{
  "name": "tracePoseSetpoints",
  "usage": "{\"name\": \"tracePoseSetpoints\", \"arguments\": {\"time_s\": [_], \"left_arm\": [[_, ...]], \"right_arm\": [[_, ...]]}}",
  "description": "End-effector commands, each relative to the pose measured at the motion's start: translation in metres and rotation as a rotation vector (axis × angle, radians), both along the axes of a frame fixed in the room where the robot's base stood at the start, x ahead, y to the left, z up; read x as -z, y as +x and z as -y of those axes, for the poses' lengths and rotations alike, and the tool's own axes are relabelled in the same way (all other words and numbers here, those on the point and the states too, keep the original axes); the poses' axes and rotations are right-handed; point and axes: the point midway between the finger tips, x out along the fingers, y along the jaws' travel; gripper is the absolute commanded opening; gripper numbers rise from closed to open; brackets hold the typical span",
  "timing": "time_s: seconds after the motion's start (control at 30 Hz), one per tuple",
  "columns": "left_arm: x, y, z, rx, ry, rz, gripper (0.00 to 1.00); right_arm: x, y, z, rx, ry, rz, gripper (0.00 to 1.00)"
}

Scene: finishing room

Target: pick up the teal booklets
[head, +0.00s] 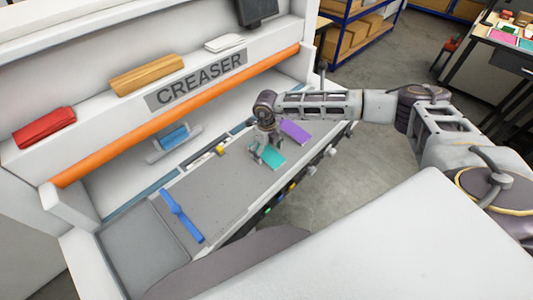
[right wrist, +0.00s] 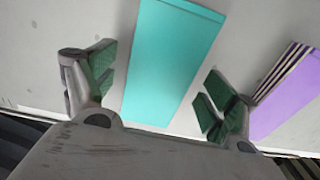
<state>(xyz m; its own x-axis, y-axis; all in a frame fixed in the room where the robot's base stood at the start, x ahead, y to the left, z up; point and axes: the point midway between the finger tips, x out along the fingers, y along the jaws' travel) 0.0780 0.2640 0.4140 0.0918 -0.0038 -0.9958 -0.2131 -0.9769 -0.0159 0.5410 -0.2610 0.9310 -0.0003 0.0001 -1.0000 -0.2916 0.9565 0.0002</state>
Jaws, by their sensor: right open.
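A teal booklet (head: 272,157) lies flat on the grey bed of the creaser. My right gripper (head: 262,156) is over its left end in the head view, pointing down. In the right wrist view the teal booklet (right wrist: 170,62) lies between the two open fingers (right wrist: 155,95), with a gap on each side. The gripper holds nothing. I cannot tell whether there is more than one teal booklet. My left gripper is not in the head view.
A purple booklet stack (head: 295,132) lies just beyond the teal one, close to one finger in the right wrist view (right wrist: 290,95). A blue bar (head: 182,215) lies across the bed. The creaser's orange roller (head: 180,112) and back wall bound the far side.

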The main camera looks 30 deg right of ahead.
Motion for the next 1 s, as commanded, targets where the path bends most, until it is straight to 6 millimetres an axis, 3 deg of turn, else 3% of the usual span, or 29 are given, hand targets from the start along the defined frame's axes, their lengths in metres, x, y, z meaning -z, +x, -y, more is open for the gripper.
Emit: {"name": "tracePoseSetpoints", "arguments": {"time_s": [0.07,0.47,0.77,1.0], "left_arm": [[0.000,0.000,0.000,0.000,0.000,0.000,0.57],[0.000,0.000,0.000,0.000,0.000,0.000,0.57],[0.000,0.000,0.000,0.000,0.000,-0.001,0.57],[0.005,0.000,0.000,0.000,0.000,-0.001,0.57]], "right_arm": [[0.000,0.000,0.000,0.000,0.000,0.000,0.86],[0.000,0.000,0.000,0.000,0.000,0.000,0.34],[-0.002,0.000,0.000,0.000,0.000,0.001,0.34],[-0.017,0.001,0.000,0.000,0.000,0.003,0.34]]}}
